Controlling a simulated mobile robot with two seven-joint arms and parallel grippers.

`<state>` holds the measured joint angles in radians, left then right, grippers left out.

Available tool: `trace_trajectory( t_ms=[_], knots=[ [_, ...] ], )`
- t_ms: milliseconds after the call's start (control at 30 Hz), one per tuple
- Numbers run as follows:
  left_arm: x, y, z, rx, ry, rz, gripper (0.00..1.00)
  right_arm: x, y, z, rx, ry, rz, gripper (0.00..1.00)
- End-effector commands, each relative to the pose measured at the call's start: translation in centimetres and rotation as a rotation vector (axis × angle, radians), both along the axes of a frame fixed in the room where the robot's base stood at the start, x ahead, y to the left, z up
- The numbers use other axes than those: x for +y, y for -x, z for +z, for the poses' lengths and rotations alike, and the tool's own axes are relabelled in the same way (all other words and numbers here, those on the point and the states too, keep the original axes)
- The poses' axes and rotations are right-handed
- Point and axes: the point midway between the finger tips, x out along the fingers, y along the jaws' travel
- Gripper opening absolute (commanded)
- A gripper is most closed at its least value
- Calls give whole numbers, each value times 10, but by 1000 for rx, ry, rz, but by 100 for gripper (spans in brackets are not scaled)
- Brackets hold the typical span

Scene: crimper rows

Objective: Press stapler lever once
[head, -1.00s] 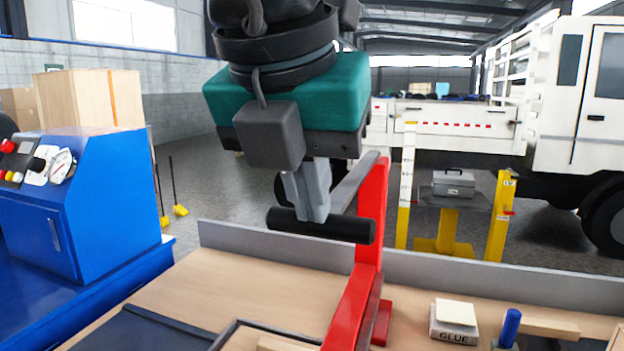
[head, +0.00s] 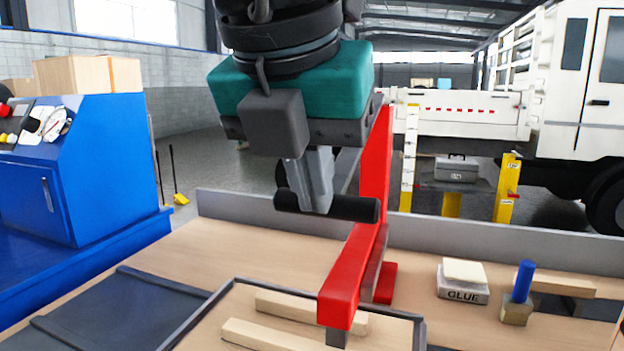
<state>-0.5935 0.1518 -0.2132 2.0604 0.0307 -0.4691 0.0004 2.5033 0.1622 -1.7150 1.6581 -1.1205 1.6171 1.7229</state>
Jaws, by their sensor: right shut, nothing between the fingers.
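The red stapler (head: 377,160) stands on the wooden bench. Its upright post rises behind a red arm that reaches toward me over a tray. Its lever slopes down from the post top to a black cross-bar handle (head: 356,208). My right gripper (head: 318,208), under a teal and dark grey wrist, points down with its grey fingers shut and empty. The fingers overlap the handle's left half and hide part of it; I cannot tell whether they press on it. Most of the lever is hidden behind my gripper. My left gripper is out of view.
A dark-rimmed tray (head: 421,335) with wooden strips (head: 262,337) lies under the stapler's arm. A glue box (head: 463,289) and a blue-handled tool (head: 523,283) sit to the right. A grey rail (head: 500,246) edges the bench's back. A blue machine (head: 85,175) stands left.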

Motion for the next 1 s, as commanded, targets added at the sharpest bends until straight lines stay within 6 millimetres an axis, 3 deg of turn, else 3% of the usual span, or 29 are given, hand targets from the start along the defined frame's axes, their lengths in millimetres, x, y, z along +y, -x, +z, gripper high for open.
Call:
trace_trajectory(
  t_ms=[33,400,700,1000],
  knots=[
    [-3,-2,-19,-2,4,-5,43,0,-1,-26,7,1,2,0],
    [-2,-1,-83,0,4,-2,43,-8,-23,-93,6,1,0,0],
    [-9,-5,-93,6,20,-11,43,-14,-40,-122,1,1,-4,0],
    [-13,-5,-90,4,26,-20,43,-16,-47,-127,-2,0,-5,0]
  ],
)
